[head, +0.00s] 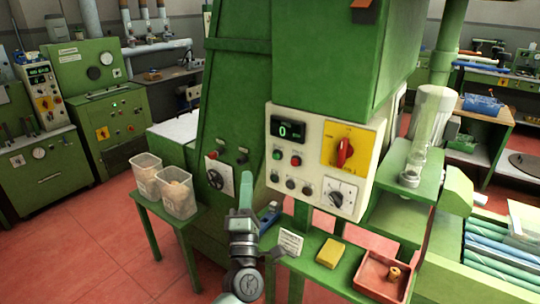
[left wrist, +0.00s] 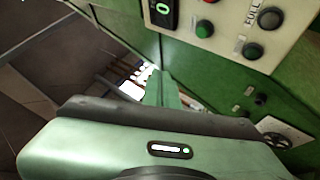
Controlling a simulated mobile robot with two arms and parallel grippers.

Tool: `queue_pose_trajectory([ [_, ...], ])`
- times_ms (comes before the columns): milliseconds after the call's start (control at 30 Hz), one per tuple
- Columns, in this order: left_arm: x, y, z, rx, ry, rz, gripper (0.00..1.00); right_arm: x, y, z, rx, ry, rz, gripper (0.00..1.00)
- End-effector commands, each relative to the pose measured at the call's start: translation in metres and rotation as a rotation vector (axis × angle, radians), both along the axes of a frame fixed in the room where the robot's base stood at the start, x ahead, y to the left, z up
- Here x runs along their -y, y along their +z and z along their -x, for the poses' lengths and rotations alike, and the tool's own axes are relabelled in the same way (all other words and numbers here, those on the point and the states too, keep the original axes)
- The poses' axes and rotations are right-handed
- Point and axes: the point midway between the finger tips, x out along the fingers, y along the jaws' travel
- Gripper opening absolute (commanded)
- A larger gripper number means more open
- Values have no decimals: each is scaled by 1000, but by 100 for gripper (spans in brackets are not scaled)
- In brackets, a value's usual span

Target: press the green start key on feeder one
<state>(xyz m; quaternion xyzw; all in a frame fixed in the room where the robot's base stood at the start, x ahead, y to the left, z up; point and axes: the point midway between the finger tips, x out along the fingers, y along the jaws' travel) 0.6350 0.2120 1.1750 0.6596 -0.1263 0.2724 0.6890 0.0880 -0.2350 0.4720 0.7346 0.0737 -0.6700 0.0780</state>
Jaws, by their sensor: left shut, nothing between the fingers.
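A white control panel (head: 313,190) is on the front of the tall green machine (head: 300,50). The green key (head: 277,154) is at its left, under a dark display (head: 288,130) reading 0, beside a red key (head: 295,160). The green key also shows in the left wrist view (left wrist: 204,29), near the top. My left gripper (head: 246,178) is shut and empty, its fingers pointing up. In the head view its tips appear below and left of the green key. In the left wrist view the fingers (left wrist: 160,88) are apart from the key. My right gripper is out of view.
The panel also has a red rotary switch (head: 345,152) on a yellow plate and several dark knobs. A shelf below holds a yellow block (head: 331,252) and a red tray (head: 384,277) with a cork. Two clear bins (head: 177,192) stand on a green table at left.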

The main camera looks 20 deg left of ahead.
Motion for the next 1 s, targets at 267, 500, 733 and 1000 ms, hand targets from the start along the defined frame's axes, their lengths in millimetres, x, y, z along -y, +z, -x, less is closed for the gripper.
queue_pose_trajectory([
  [267, 0, 2, 0, 5, -1, 4, 0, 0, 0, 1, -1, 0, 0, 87],
  [500, 3, 1, -8, 6, 0, 4, 0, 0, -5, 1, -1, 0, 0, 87],
  [733, 13, -1, -36, 6, 0, 2, 0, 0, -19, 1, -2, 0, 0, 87],
  [1000, 25, -2, -69, 5, 0, 4, 0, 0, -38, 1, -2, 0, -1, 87],
])
